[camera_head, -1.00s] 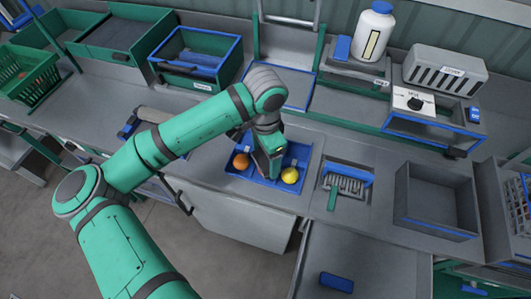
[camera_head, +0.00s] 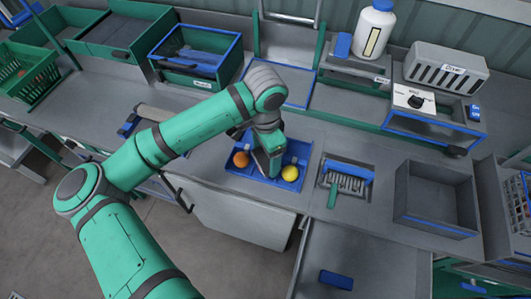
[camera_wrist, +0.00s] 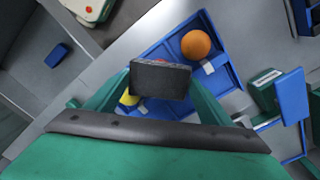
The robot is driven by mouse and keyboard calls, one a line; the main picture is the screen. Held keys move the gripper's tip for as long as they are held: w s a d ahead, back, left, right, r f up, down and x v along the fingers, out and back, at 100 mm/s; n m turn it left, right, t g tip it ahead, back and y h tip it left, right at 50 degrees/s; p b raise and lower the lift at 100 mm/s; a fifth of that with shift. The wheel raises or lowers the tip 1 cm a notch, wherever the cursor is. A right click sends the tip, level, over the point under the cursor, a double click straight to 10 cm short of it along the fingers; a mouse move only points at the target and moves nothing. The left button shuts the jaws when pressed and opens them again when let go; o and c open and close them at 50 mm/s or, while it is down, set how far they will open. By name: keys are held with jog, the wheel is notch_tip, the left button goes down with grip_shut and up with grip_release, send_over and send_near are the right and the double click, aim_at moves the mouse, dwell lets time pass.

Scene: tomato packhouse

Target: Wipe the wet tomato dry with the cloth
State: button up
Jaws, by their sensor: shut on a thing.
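My gripper (camera_head: 275,172) points down over the blue divided tray (camera_head: 262,194). In the wrist view my gripper (camera_wrist: 158,92) is shut on a dark grey flat slab (camera_wrist: 160,80), which looks like the folded cloth. A sliver of a red tomato (camera_wrist: 166,60) shows just behind the slab's far edge; the rest is hidden, and I cannot tell whether they touch. An orange tomato (camera_head: 240,160) lies in the tray left of my gripper, and a yellow tomato (camera_head: 290,173) lies right of it. The wrist view shows the orange one (camera_wrist: 196,44) fully, the yellow one (camera_wrist: 128,98) partly. I cannot make out wetness.
A drain with a grate (camera_head: 346,183) lies right of the tray, then an empty grey bin (camera_head: 436,203). A shelf behind bears a white bottle (camera_head: 372,32) and a grey slotted box (camera_head: 446,70). A blue block (camera_head: 336,281) lies at the front right. The counter left is mostly clear.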

jog(key=shift+f, duration=0.2)
jog(key=shift+w+a, duration=0.15)
jog(key=shift+w, duration=0.05)
jog(key=shift+w+a, duration=0.4)
jog(key=shift+w, duration=0.3)
jog(key=shift+c, duration=0.4)
jog(key=shift+s+d, duration=0.35)
jog(key=shift+s, duration=0.3)
jog(key=shift+s+d, duration=0.3)
jog(key=shift+s, duration=0.35)
jog(key=shift+s+d, duration=0.35)
jog(key=shift+s, duration=0.3)
jog(key=shift+w, duration=0.15)
jog(key=shift+w+a, duration=0.3)
jog(key=shift+w, duration=0.3)
jog(key=shift+w+a, duration=0.35)
jog(key=shift+w, duration=0.3)
jog(key=shift+w+a, duration=0.3)
jog(key=shift+w, duration=0.3)
